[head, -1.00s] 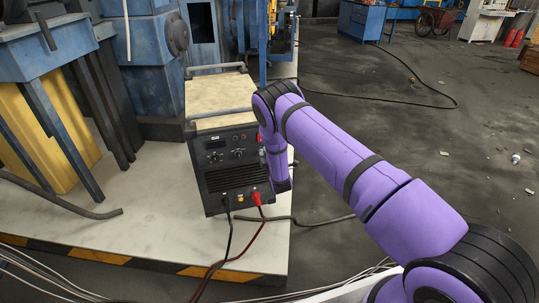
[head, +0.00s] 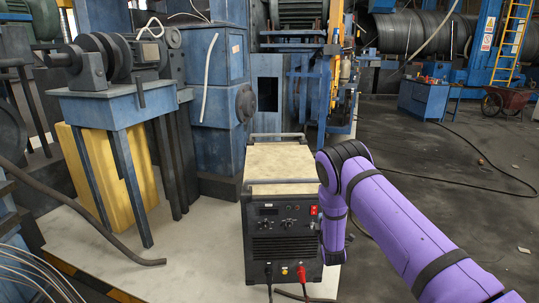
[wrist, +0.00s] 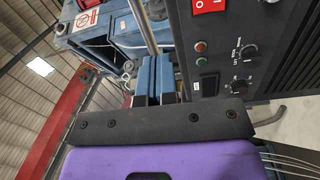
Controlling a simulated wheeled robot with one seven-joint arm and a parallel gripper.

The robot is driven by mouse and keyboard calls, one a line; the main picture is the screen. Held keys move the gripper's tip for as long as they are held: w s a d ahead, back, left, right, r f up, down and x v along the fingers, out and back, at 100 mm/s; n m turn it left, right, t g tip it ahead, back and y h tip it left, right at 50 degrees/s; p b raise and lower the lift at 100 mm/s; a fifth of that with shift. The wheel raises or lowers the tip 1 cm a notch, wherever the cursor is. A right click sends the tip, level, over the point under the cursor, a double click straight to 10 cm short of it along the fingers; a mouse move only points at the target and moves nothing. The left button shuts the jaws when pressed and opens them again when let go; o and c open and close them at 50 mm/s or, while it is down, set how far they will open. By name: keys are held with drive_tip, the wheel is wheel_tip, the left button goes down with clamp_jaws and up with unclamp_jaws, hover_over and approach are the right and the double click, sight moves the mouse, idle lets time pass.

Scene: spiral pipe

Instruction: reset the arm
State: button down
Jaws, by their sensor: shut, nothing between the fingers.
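My purple arm (head: 405,225) with black joint bands enters the head view from the lower right. It bends at a black joint and drops down beside the right side of the welding machine (head: 285,228). My gripper (wrist: 156,82) shows in the wrist view beyond the dark wrist plate. Its two fingers are side by side and shut, with nothing held. The gripper itself cannot be made out in the head view. In the wrist view the machine's front panel (wrist: 245,50), with a red switch and knobs, is just right of the fingers; I cannot tell the exact gap.
Dark and red cables (head: 302,276) plug into the machine's lower front. A blue stand with a yellow block (head: 108,172) is at left. Blue machinery (head: 220,90) rises behind. Open floor (head: 485,215) lies at right, crossed by a thin hose.

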drive_tip(key=s+d+r+m+g, duration=0.15)
drive_tip(key=r+m, duration=0.25)
drive_tip(key=r, duration=1)
drive_tip(key=s+d+r+m+g, duration=0.1)
drive_tip(key=s+r+m+g, duration=0.2)
drive_tip(key=r, duration=1.1)
drive_tip(key=s+d+r+m+g, duration=0.1)
drive_tip(key=s+r+m+g, duration=0.3)
drive_tip(key=s+r, duration=1.05)
drive_tip(key=s+d+r+m+g, duration=0.1)
drive_tip(key=s+m+g, duration=0.1)
drive_tip(key=s, duration=1.6)
drive_tip(key=s+r+m+g, duration=0.2)
drive_tip(key=s+m+g, duration=0.1)
drive_tip(key=s, duration=1.4)
drive_tip(key=shift+s+d+m+y, duration=0.3)
drive_tip(key=shift+s+d, duration=0.05)
drive_tip(key=shift+s, duration=0.05)
